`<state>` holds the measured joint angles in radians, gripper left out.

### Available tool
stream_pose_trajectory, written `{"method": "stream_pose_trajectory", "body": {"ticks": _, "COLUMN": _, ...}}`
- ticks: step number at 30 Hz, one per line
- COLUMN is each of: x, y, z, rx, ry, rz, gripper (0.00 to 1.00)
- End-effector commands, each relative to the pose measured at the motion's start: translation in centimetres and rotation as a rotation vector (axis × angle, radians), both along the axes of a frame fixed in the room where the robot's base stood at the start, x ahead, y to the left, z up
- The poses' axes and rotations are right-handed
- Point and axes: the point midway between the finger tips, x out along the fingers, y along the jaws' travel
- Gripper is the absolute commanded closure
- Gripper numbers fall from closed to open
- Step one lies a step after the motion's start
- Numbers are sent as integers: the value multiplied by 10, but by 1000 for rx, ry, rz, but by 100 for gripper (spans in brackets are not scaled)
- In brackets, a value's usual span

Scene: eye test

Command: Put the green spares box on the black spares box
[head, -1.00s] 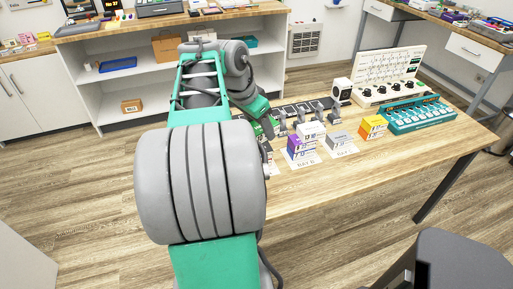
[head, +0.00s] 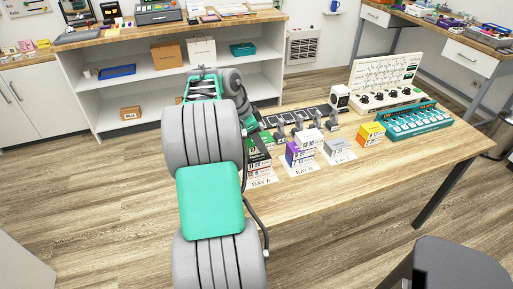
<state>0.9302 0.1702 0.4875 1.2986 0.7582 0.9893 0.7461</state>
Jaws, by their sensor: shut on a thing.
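My gripper (head: 262,131) is at the left end of the workbench, small and partly hidden by my arm. It is shut on the green spares box (head: 267,141), of which only a small part shows. The black spares box (head: 259,157) is in the stack on the left card, marked BAY A, with a white-labelled box below it. The green box is right at the top of the black box; I cannot tell whether they touch.
To the right, a purple and white stack (head: 300,153), a grey box (head: 340,144) and a yellow-orange box (head: 370,133) stand on the bench (head: 400,165). A teal rack (head: 415,121) and a white panel (head: 386,83) stand farther right. Dark trays (head: 300,117) lie behind.

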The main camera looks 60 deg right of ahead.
Motion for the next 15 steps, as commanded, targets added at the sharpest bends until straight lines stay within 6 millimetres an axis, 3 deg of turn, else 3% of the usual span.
{"method": "stream_pose_trajectory", "body": {"ticks": 6, "x": 5, "y": -2, "z": -34, "rx": 1, "ry": 1, "rz": 1, "gripper": 90}}
{"method": "stream_pose_trajectory", "body": {"ticks": 15, "x": 5, "y": -2, "z": -40, "rx": 0, "ry": 0, "rz": 1, "gripper": 90}}
